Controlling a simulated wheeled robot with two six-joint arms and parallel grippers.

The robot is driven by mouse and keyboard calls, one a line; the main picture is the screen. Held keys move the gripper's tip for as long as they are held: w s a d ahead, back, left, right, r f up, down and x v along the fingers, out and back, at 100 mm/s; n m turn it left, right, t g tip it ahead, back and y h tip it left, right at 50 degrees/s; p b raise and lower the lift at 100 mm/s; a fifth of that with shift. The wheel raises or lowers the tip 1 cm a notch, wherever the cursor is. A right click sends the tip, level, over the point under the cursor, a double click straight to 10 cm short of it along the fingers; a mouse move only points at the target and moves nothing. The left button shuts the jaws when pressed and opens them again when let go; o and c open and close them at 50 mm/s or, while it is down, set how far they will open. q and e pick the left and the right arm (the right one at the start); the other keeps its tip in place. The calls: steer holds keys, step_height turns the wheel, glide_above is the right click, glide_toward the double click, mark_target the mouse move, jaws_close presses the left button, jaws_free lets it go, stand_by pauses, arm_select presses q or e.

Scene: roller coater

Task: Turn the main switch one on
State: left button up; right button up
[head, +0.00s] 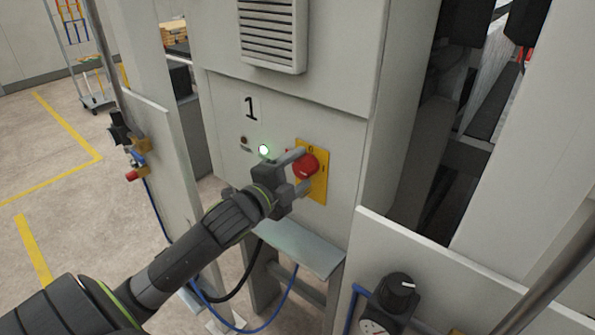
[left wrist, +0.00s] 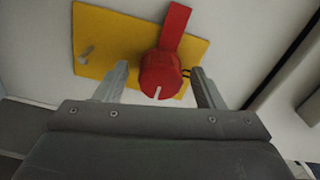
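The main switch is a red rotary knob (head: 306,166) on a yellow plate (head: 319,186), on the grey cabinet panel marked "1". In the left wrist view the red knob (left wrist: 160,73) has a white mark on its end and a red handle bar reaching toward the top of the picture. My left gripper (head: 298,172) is at the switch, one finger on each side of the knob. In the left wrist view the fingers (left wrist: 160,78) stand apart, with a clear gap on the left and a narrower one on the right. My right gripper is out of view.
A vent (head: 273,36) is above, and a metal ledge (head: 296,248) juts out below. A black dial (head: 397,293) stands at the lower right.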

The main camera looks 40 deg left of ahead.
arm_select(q)
steer(key=shift+s+a+f, duration=0.1)
steer(key=shift+s, duration=0.55)
steer(key=s+a+p, duration=0.1)
steer(key=s+p, duration=0.2)
steer(key=s, duration=1.3)
steer(key=shift+p, duration=0.35)
steer(key=shift+a, duration=0.1)
